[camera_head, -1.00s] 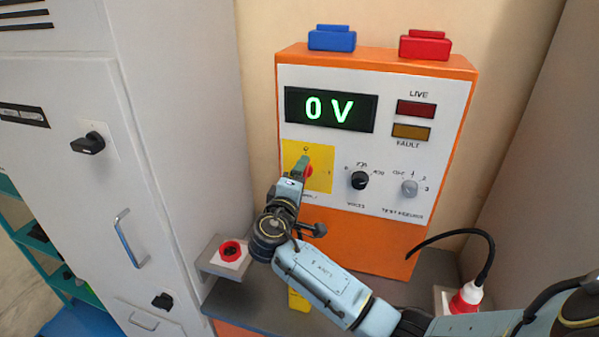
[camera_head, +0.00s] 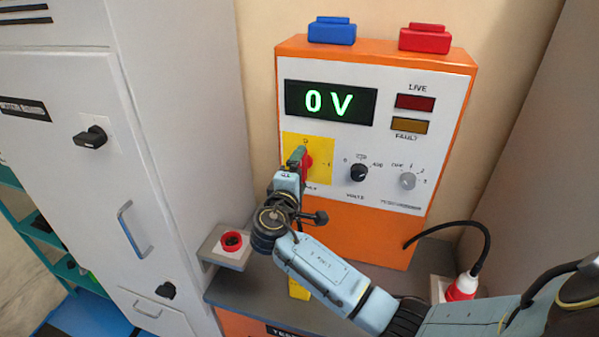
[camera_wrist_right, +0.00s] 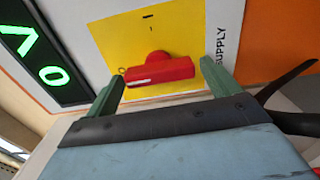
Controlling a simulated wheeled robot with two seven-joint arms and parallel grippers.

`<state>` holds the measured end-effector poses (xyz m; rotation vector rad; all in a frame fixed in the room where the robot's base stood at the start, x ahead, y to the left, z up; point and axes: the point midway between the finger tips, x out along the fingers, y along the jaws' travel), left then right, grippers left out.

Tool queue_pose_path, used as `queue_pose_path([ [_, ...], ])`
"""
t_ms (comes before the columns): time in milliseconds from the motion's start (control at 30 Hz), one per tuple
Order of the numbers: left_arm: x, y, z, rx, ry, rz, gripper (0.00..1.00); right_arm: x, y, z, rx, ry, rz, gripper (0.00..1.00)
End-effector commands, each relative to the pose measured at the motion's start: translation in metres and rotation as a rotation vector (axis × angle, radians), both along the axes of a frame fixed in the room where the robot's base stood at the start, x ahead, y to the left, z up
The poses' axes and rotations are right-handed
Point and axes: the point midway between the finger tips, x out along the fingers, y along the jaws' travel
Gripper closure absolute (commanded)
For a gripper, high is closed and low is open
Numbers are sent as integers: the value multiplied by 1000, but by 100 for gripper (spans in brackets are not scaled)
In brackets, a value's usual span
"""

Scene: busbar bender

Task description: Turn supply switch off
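The supply switch is a red handle (camera_head: 308,162) on a yellow plate (camera_head: 322,150) at the left of the orange-framed test panel. In the right wrist view the red handle (camera_wrist_right: 160,70) lies across the picture, in line with the O mark at its left; the I mark is above it. My right gripper (camera_wrist_right: 164,76) is open, one green finger near each end of the handle, with visible gaps. In the head view my right gripper (camera_head: 299,158) is in front of the switch and partly hides it. My left gripper is not in view.
The display (camera_head: 330,102) reads 0 V. The LIVE lamp (camera_head: 415,102) and FAULT lamp (camera_head: 409,125) look dim. The volts knob (camera_head: 358,173) and feeder knob (camera_head: 407,181) are to the right. A grey cabinet (camera_head: 190,120) stands at left, a red plug (camera_head: 462,287) at lower right.

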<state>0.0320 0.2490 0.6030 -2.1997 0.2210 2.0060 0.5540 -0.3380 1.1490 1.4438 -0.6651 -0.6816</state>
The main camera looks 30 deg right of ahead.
Motion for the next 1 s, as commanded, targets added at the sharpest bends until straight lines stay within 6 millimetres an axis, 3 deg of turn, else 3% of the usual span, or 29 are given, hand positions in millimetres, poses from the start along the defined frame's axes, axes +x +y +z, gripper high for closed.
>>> queue_pose_path([
  [67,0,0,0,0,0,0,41,0,0,0,1,-2,0,1],
  [467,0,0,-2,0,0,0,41,-5,7,0,4,-6,3,1],
  [1000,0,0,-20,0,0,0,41,-75,89,-1,6,-3,3,1],
])
